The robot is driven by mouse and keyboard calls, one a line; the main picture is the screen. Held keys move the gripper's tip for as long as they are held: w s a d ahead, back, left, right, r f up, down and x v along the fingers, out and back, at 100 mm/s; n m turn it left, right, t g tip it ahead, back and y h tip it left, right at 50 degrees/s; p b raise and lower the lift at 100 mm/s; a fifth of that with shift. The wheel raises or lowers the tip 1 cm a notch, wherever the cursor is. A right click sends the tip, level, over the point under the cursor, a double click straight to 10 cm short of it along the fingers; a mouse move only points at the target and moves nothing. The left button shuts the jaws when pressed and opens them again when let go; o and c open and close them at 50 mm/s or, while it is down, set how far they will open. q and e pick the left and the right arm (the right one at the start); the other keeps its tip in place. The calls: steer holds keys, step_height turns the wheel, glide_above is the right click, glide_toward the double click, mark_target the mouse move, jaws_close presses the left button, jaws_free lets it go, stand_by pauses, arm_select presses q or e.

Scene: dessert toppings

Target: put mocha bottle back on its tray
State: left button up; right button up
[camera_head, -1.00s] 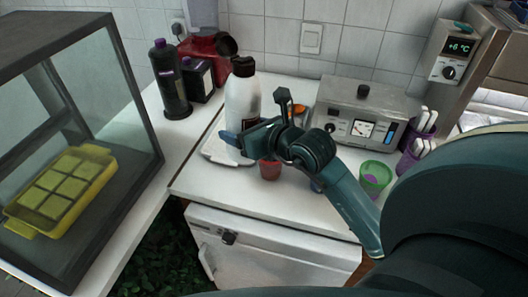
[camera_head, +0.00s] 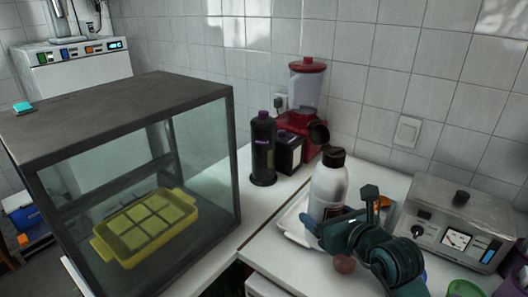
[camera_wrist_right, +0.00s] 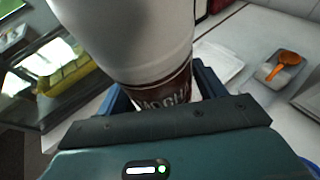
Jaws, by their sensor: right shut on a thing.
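The mocha bottle (camera_head: 328,187) is white with a dark cap and stands roughly upright in the head view. In the right wrist view its brown label (camera_wrist_right: 165,92) reads partly as mocha. My right gripper (camera_head: 325,228) is shut around the lower part of the bottle, with blue fingers on both sides of it in the wrist view. A white tray (camera_head: 290,226) lies on the counter behind and beside the bottle in the head view, partly hidden. I cannot tell whether the bottle's base touches it. My left gripper is not in view.
A black bottle (camera_head: 263,150), a dark box (camera_head: 289,153) and a red blender (camera_head: 305,95) stand behind. A glass case (camera_head: 190,150) with a yellow tray (camera_head: 150,222) is on the left. A metal appliance (camera_head: 465,215) and green cup (camera_head: 464,288) are on the right.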

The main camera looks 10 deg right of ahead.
steer(key=s+a+n+g+y, duration=0.1)
steer(key=s+a+n+y, duration=0.3)
steer(key=s, duration=0.4)
steer(key=shift+a+r+y, duration=0.15)
steer(key=shift+r+y, duration=0.15)
steer(key=shift+r, duration=0.1)
